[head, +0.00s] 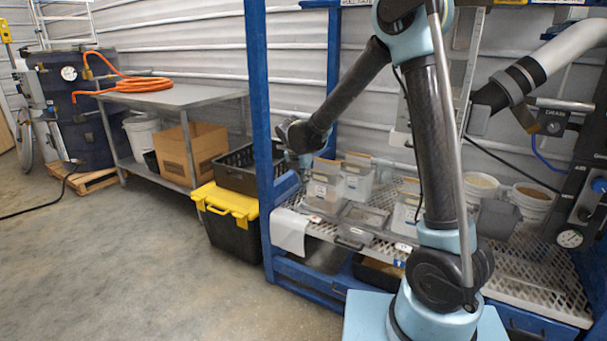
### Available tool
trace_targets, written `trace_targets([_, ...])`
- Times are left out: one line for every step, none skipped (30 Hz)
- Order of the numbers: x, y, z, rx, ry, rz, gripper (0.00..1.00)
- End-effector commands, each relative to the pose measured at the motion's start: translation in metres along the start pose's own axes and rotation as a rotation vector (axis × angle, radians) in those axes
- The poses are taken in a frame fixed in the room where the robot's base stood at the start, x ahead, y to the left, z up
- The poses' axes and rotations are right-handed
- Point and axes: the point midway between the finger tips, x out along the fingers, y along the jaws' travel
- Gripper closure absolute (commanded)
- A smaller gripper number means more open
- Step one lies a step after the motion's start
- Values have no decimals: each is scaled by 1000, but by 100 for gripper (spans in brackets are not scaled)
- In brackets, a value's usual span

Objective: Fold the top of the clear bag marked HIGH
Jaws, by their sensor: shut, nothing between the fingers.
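Several clear bags or bins with tan top edges stand on the mesh shelf (515,265). One clear bag (325,187) is at the left, another (357,178) is just right of and behind it, and a third (403,214) is farther right, partly hidden by my arm. Their labels are too small to read, so I cannot tell which is marked HIGH. My gripper (304,161) is small in view, by the blue post, a little above and left of the left bag. It is shut and empty. Whether it touches the bag cannot be told.
A shallow clear tray (364,216) lies in front of the bags. White buckets (533,202) stand at the right. A blue post (262,120) rises left of the bags. A yellow-lidded black tote (230,225) is on the floor.

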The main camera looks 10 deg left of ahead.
Motion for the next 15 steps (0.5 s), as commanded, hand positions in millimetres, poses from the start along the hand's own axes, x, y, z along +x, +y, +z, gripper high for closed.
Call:
trace_targets([7, 0, 0, 1, 0, 0, 100])
trace_targets([11, 0, 0, 1, 0, 0, 100])
trace_targets([16, 0, 0, 1, 0, -1, 100])
trace_targets([19, 0, 0, 1, 0, -1, 100])
trace_targets([23, 0, 0, 1, 0, -1, 100])
trace_targets([23, -1, 4, 2, 0, -1, 100])
trace_targets([20, -1, 8, 2, 0, -1, 100])
trace_targets([19, -1, 12, 2, 0, -1, 100])
trace_targets([17, -1, 16, 2, 0, -1, 100])
trace_targets([16, -1, 19, 2, 0, 0, 100])
trace_targets([15, -1, 22, 2, 0, 0, 100])
trace_targets([14, 0, 26, 2, 0, 0, 100])
trace_targets([13, 0, 28, 2, 0, 0, 100])
trace_targets([12, -1, 30, 2, 0, 0, 100])
trace_targets([11, -1, 33, 1, 0, 0, 100])
